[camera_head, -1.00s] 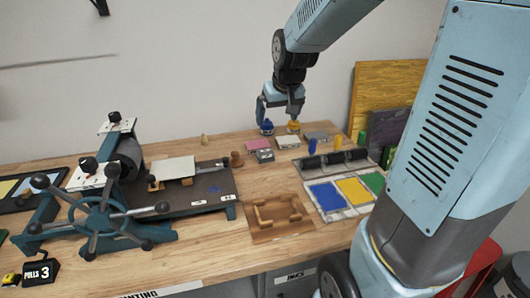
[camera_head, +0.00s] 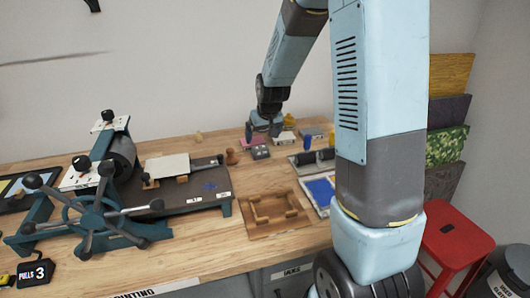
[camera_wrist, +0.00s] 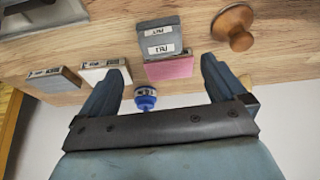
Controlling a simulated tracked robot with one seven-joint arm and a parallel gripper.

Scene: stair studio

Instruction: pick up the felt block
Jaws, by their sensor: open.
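A dark grey block (camera_wrist: 163,38) with two white labels is near the top middle of the wrist view; the lettering is too small to read surely. It also shows in the head view (camera_head: 261,153). A pink block (camera_wrist: 170,68) lies against it, with a white block (camera_wrist: 105,71) and another grey block (camera_wrist: 55,79) to the left. I cannot tell for certain which is the felt block. My gripper (camera_wrist: 163,65) is open and empty above the table, its fingers spread either side of the pink block in the picture. It also shows in the head view (camera_head: 263,128).
A blue-topped pot (camera_wrist: 145,97) shows between my fingers, and a wooden knob (camera_wrist: 233,25) stands to the right. In the head view are a wooden frame (camera_head: 250,228), a press with a spoked wheel (camera_head: 80,205) and a red stool (camera_head: 455,235).

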